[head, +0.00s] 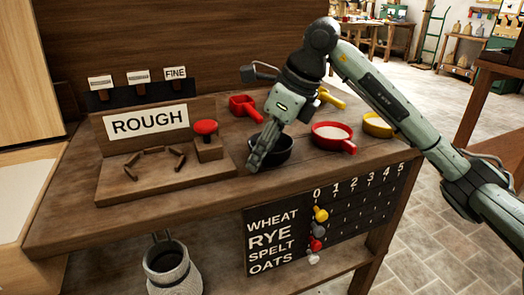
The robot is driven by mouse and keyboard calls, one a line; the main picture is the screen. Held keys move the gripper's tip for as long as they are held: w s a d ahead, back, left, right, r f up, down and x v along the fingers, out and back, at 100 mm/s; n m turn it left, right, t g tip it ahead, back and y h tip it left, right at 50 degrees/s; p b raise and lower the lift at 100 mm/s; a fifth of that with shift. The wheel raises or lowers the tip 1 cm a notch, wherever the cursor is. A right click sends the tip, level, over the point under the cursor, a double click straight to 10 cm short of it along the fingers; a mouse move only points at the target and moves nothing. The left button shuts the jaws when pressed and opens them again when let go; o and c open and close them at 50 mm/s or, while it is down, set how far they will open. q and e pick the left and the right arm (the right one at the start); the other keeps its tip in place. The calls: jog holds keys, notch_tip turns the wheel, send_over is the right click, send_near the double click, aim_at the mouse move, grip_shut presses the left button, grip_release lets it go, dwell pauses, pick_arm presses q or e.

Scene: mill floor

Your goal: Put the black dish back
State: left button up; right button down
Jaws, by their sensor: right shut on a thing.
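The black dish (284,152) is near the front edge of the wooden bench, between the red button block and a red dish. My right gripper (256,164) comes down from above and is shut on the dish's left side. The gripper hides part of the dish's rim and inside. I cannot tell whether the dish rests on the bench or is slightly raised. My left gripper is out of view.
Right of the black dish stand a red dish (349,147) with pale contents and a yellow dish (378,130). A red scoop (243,105) lies behind. A ROUGH sign (149,122) and red button (206,127) are left. A tally board (350,215) hangs in front.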

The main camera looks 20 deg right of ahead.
jog(key=c, duration=0.9)
grip_release()
